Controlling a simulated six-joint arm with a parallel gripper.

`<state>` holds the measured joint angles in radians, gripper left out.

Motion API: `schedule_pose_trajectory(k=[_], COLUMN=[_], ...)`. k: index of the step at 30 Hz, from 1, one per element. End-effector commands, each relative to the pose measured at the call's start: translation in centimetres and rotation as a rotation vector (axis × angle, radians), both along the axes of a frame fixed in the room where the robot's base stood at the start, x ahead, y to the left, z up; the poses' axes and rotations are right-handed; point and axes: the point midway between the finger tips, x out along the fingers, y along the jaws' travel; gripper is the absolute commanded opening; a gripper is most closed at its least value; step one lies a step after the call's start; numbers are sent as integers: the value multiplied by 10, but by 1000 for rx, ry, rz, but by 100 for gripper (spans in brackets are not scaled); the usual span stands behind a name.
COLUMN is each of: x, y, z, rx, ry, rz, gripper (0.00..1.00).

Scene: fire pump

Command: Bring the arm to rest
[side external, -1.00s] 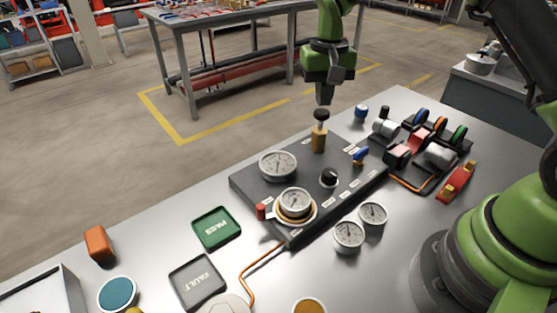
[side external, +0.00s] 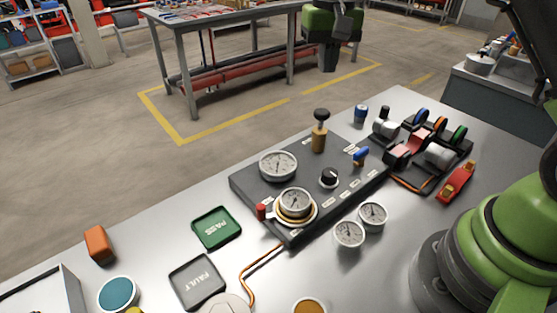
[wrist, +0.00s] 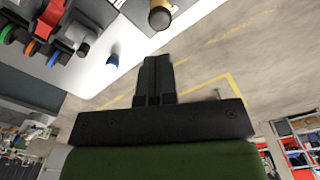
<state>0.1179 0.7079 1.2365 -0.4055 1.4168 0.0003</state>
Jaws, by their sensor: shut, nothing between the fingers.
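My gripper (side external: 331,56) is at the top of the side external view, raised above and beyond the far edge of the bench. In the wrist view my gripper (wrist: 154,78) shows its two dark fingers together, with nothing between them. The dark panel (side external: 247,186) lies on the bench with gauges and a black knob (side external: 329,177). A brass post with a black cap (side external: 320,131) stands at its far end. The post also shows in the wrist view (wrist: 160,16), apart from the fingers.
On the metal bench (side external: 150,240) are a green PASS tray (side external: 216,228), a grey FAULT tray (side external: 197,282), two loose gauges (side external: 349,234) and an orange block (side external: 98,245). A pump assembly (side external: 420,145) and red part (side external: 456,182) sit at right. Another table (side external: 190,22) stands behind.

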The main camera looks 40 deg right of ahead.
Motion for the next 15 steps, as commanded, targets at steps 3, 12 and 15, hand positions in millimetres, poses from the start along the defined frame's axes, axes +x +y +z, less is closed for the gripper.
schedule_pose_trajectory(k=[3,12,15], x=[-1,-46,-75], y=[1,23,34], z=[2,67,90], rx=[0,29,46], ry=[-4,-155,-233], rz=[1,52,75], gripper=[0,0,0])
